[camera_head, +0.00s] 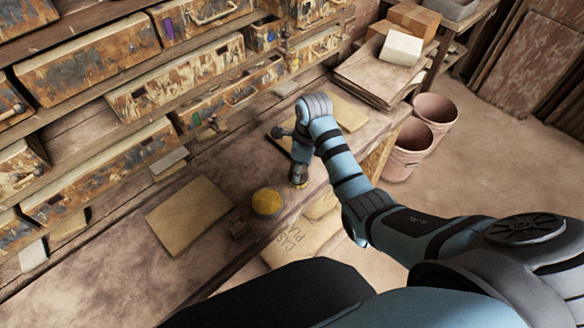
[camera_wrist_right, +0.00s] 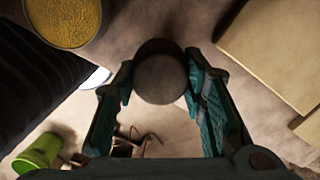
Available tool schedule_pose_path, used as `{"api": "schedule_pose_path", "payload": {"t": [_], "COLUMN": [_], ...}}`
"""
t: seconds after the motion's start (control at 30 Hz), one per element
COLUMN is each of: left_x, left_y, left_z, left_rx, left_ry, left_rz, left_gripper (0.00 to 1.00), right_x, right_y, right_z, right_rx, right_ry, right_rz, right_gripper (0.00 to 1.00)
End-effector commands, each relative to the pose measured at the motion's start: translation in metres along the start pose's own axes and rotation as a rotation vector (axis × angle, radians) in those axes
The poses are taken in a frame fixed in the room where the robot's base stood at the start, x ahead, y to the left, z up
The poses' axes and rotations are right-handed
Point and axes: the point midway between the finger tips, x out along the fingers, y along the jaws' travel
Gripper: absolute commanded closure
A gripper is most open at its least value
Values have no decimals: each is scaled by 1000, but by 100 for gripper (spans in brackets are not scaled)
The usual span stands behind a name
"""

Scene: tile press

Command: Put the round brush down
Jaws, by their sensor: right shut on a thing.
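My right gripper (camera_head: 299,175) points down near the front edge of the workbench (camera_head: 110,275). In the right wrist view, its teal-padded fingers (camera_wrist_right: 160,95) are closed on both sides of a round, dark brown thing (camera_wrist_right: 160,75), which looks like the round brush seen from its end. In the head view the brush is mostly hidden by the gripper. I cannot tell whether it touches the bench. My left gripper is not in view.
A round pot with yellow contents (camera_head: 267,203) stands left of the right gripper. A tan board (camera_head: 189,214) lies further left, another (camera_head: 348,112) behind. Rusty drawers (camera_head: 105,65) line the back. Pink buckets (camera_head: 432,112) stand on the floor at right.

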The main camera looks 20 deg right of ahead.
Motion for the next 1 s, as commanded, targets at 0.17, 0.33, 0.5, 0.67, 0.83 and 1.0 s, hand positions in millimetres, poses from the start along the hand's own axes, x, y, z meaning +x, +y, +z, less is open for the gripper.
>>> {"api": "schedule_pose_path", "payload": {"t": [0.17, 0.33, 0.5, 0.67, 0.83, 1.0], "left_x": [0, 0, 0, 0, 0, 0], "left_y": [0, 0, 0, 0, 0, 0], "left_z": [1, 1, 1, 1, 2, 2], "left_rx": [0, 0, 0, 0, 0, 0], "left_ry": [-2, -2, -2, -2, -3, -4], "left_rz": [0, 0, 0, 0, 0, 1], "left_gripper": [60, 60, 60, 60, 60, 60], "right_x": [5, 7, 7, 7, 5, -10], "right_y": [-1, -1, -1, -1, -1, 0], "right_z": [-3, -4, -3, -3, -3, 6], "right_rx": [7, 6, 5, 5, 5, -10], "right_ry": [-1, -1, -1, -1, -1, -3], "right_rz": [-3, -2, -2, -2, -3, -1], "right_gripper": [84, 84, 42, 42, 42, 42]}}
